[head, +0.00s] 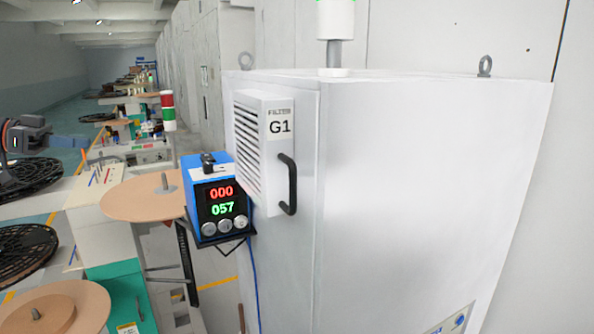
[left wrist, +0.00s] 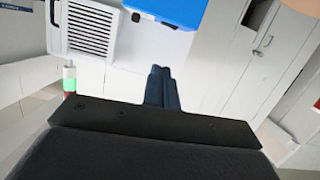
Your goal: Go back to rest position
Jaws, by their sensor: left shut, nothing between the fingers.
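My left gripper (head: 84,143) shows at the left edge of the head view, held in the air above the row of stations. Its blue fingers point to the right. In the left wrist view its two dark blue fingers (left wrist: 161,70) lie together with nothing between them. My right gripper is in neither view.
A tall white cabinet (head: 420,190) with a filter box (head: 265,150) marked G1 fills the right. A blue counter box (head: 215,198) reading 000 and 057 sits beside it. Brown discs (head: 135,195) and black reels (head: 25,250) stand at left. A red-green-white signal light (head: 168,112) stands behind.

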